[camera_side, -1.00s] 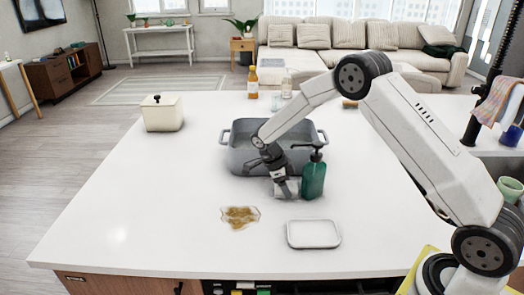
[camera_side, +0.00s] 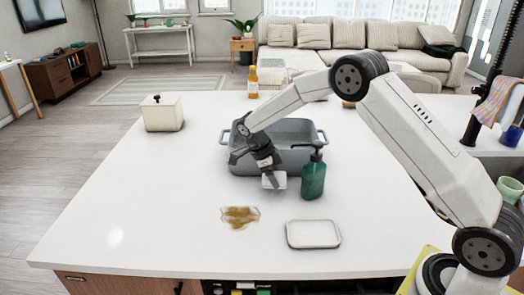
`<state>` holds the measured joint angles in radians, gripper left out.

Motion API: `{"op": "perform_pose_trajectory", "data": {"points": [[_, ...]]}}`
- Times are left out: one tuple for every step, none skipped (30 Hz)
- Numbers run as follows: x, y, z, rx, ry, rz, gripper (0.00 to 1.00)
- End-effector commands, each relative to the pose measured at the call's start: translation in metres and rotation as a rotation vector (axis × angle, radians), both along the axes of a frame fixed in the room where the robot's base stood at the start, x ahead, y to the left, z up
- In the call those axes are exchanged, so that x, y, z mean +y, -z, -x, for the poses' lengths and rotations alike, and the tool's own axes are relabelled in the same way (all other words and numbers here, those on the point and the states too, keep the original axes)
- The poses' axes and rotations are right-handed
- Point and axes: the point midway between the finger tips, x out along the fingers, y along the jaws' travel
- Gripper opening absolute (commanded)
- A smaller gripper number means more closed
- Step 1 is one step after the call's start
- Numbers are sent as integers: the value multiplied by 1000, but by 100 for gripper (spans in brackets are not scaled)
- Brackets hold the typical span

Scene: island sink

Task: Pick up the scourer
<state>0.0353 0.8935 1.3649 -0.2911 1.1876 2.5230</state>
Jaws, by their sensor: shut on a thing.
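My gripper (camera_side: 269,177) points down in front of the grey basin (camera_side: 304,166) and is shut on the scourer (camera_side: 279,182). The scourer is a small pale block, partly hidden by the fingers. It appears slightly above the counter, but the gap is hard to judge from this side view. It is just left of the green pump bottle (camera_side: 313,178).
A brown spill (camera_side: 240,216) lies on the counter in front. A shallow white tray (camera_side: 313,234) lies to its right. A cream canister (camera_side: 163,113) stands at the back left, and an orange bottle (camera_side: 253,84) at the back. The counter's left side is clear.

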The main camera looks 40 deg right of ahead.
Motion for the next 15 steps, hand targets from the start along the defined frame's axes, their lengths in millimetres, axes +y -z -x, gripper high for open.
{"op": "perform_pose_trajectory", "data": {"points": [[6,1,-7,-1,-3,1,5],[9,1,-10,-1,-3,1,5],[14,1,-15,-1,-4,0,5],[17,1,-18,0,-3,0,5],[20,1,-21,-1,-2,-1,5],[23,1,-26,-1,-2,-1,5],[26,1,-29,0,-2,0,5],[29,1,-32,-1,-2,-1,5],[33,1,-36,-1,-1,0,5],[35,1,-39,0,-1,0,5],[38,1,-42,-1,-1,0,5],[41,1,-45,-1,-1,0,5],[43,1,-48,0,-1,1,5],[46,1,-51,-2,-2,0,5],[49,1,-54,-2,-2,0,5]]}}
